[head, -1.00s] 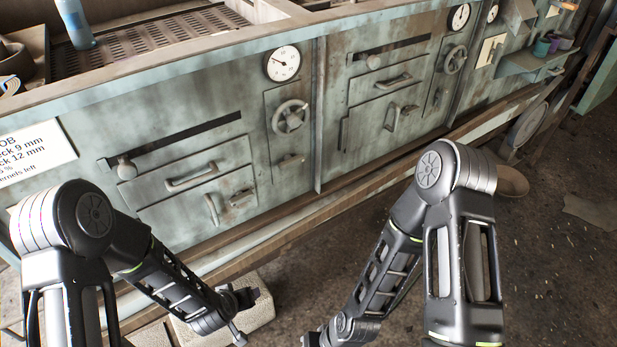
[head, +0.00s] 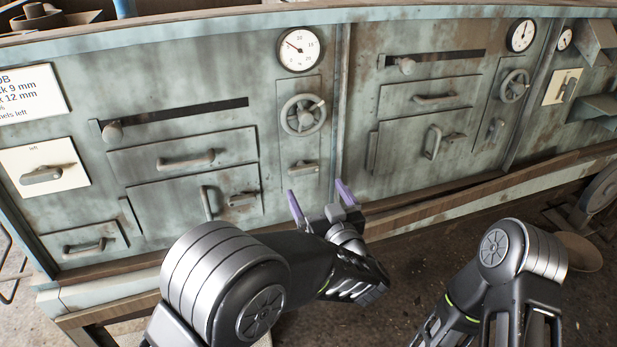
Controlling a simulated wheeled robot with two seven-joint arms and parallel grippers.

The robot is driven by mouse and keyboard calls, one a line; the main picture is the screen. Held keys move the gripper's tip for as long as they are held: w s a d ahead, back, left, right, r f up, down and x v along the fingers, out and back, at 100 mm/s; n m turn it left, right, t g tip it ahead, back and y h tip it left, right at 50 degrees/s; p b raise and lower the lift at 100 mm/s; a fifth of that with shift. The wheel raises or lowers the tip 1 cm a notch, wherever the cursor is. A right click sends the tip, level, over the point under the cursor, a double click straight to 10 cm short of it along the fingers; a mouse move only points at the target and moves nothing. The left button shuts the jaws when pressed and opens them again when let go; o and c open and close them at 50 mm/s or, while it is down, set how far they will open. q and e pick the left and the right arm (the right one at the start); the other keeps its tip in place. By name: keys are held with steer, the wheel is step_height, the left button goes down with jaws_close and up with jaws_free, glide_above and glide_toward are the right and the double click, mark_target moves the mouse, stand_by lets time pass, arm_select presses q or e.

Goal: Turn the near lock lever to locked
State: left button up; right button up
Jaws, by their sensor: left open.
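A small grey lever (head: 303,168) lies roughly horizontal on the narrow panel below the left handwheel (head: 303,115). A similar lever (head: 496,130) below the right handwheel (head: 514,86) stands close to upright. No label shows which is the near lock lever. My left gripper (head: 322,200) is open and empty, its purple-edged fingers pointing up just below the left panel lever, apparently apart from it. My right gripper is out of view; only its arm shows.
A left plate (head: 66,150) marked "left" carries a lever. Drawer handles (head: 185,161) and a door handle (head: 207,203) stick out near my left arm. A gauge (head: 299,49) sits above the left handwheel. A ledge (head: 420,210) runs along the machine's foot.

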mark_target(305, 173)
arm_select(q)
steer(key=b+x, duration=0.1)
steer(key=x, duration=0.6)
steer(key=shift+w+f, duration=0.1)
steer(key=shift+w, duration=0.1)
steer(key=shift+c, duration=0.5)
steer(key=c, duration=1.3)
